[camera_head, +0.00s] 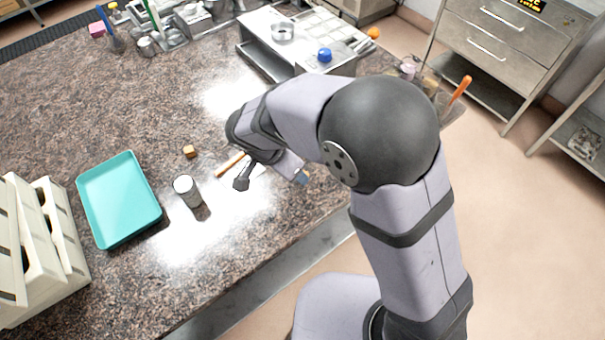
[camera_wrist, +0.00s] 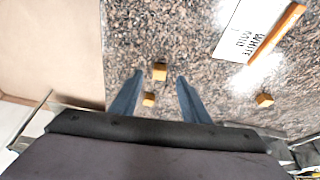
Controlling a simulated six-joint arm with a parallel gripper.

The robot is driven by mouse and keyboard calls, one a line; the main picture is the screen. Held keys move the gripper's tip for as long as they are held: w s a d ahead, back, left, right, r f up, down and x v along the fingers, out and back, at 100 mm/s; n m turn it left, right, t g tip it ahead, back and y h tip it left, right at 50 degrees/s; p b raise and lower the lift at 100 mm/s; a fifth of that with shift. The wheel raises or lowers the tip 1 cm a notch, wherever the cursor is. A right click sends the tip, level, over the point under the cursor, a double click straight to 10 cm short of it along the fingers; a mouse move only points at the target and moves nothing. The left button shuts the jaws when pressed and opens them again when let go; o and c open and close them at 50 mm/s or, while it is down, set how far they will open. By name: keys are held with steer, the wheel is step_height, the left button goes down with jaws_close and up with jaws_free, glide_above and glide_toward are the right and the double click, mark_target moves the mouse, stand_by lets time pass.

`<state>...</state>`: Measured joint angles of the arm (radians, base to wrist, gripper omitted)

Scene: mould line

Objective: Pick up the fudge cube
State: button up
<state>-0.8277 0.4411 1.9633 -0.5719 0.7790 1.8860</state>
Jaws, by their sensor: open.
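Three small tan-brown cubes show in the wrist view. One cube (camera_wrist: 160,72) lies between my fingertips in the picture, a second cube (camera_wrist: 149,99) sits just nearer, between the fingers, and a third cube (camera_wrist: 264,100) lies apart to the right. They look alike, so I cannot tell which is the fudge cube. In the head view one brown cube (camera_head: 190,151) is on the counter; my arm may hide others. My gripper (camera_wrist: 160,76) is open, with nothing held; its height above the cubes is unclear.
A printed white card (camera_wrist: 240,32) lies beside a tan stick (camera_wrist: 282,30). On the speckled counter are a grey cylinder (camera_head: 186,190) and a teal tray (camera_head: 120,201). A cream crate (camera_head: 40,250) stands at the left.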

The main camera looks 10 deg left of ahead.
steer(key=shift+w+d+f+p, duration=0.2)
steer(key=shift+d+f+p, duration=0.1)
steer(key=shift+p, duration=0.15)
steer(key=shift+p+x, duration=0.95)
steer(key=shift+x, duration=1.2)
steer(key=shift+w, duration=0.15)
steer(key=shift+c, duration=0.7)
jaws_close()
